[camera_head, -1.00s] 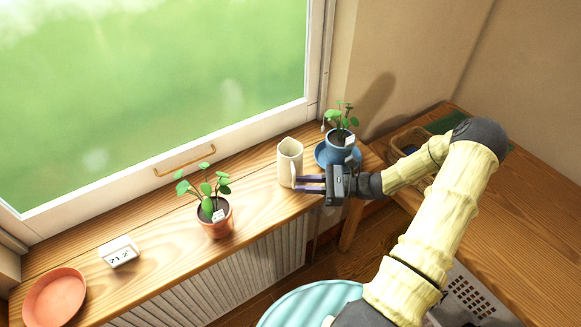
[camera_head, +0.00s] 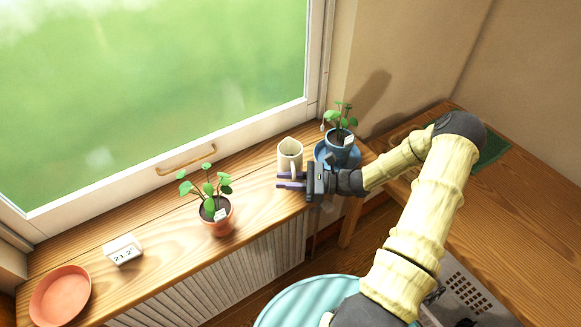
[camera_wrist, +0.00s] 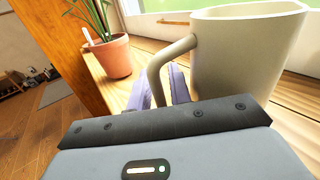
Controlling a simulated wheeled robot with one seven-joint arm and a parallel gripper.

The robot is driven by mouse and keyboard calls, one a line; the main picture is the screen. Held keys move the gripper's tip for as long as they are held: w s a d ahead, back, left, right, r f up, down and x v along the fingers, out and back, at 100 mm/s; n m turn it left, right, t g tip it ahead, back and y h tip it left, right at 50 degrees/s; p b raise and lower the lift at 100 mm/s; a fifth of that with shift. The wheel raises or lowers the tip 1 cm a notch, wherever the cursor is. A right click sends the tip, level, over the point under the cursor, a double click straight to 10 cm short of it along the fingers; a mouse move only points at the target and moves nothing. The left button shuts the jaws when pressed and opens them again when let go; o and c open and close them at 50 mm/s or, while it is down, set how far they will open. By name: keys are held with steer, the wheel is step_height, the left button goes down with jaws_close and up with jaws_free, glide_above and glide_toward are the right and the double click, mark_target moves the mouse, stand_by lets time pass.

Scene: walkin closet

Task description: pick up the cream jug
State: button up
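The cream jug (camera_head: 290,150) stands upright on the wooden sill, left of the blue plant pot. Its handle points toward me. My gripper (camera_head: 280,181) is low in front of the jug, its two purple fingers pointing left. In the wrist view the jug (camera_wrist: 240,55) fills the upper right. Its curved handle (camera_wrist: 157,72) comes down between the two fingers (camera_wrist: 161,92), which stand apart on either side of it. No firm grip shows. The lowest part of the handle is hidden behind the gripper body.
A blue pot (camera_head: 341,150) with a plant stands close right of the jug, beside my wrist. A terracotta pot (camera_head: 217,222) with a plant is left of the gripper. A small white display (camera_head: 123,250) and a terracotta dish (camera_head: 61,295) lie farther left. The window is behind.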

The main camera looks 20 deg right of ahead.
jaws_close()
steer(key=shift+r, duration=0.2)
stand_by(0.3)
step_height(320, 180, up, 10)
steer(key=b, duration=0.1)
steer(key=shift+f, duration=0.15)
stand_by(0.7)
stand_by(0.6)
